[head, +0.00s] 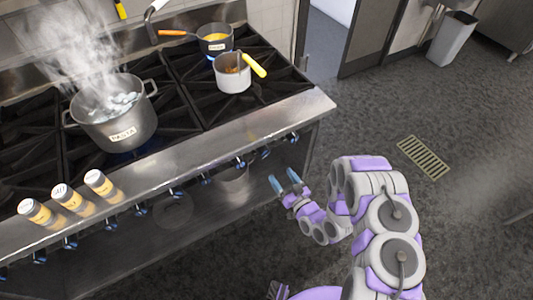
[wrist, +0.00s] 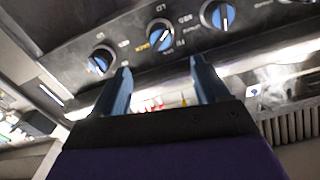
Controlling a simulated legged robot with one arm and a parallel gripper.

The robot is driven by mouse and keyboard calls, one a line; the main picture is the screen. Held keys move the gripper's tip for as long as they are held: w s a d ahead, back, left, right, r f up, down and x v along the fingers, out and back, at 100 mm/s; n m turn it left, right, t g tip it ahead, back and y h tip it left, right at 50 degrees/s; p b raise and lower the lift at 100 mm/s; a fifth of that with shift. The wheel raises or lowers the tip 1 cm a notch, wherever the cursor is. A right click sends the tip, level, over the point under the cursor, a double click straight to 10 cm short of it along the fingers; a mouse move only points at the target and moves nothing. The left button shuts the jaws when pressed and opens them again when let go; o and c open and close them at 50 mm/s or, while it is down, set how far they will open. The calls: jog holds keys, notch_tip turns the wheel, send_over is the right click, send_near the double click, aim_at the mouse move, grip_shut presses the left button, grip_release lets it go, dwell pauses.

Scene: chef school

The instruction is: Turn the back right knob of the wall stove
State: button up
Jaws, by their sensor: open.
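The wall stove (head: 190,150) stands at the left in the head view, with a row of blue-faced knobs along its front edge. The rightmost knobs (head: 293,137) are near the stove's right corner. My gripper (head: 284,181) is open and empty, in front of and below that end of the row. In the wrist view, my two blue fingers (wrist: 159,66) are spread and point toward the knob panel. A middle knob (wrist: 161,32), a left knob (wrist: 101,60) and a right knob (wrist: 218,14) show beyond them, untouched. The small labels are too blurred to tell which is back right.
A steaming pasta pot (head: 118,118), a small white pot (head: 233,75) and a dark pan (head: 214,38) stand on the burners. Several seasoning jars (head: 70,198) stand on the front ledge. The floor (head: 385,115) right of the stove is clear.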

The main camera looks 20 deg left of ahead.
aim_at(266, 155)
jog(key=b+x, duration=0.1)
jog(key=x, duration=1.2)
jog(key=shift+w+a+b, duration=0.25)
jog(key=shift+w+b, duration=0.05)
jog(key=shift+b, duration=0.1)
jog(key=shift+c, duration=0.2)
jog(key=c, duration=1)
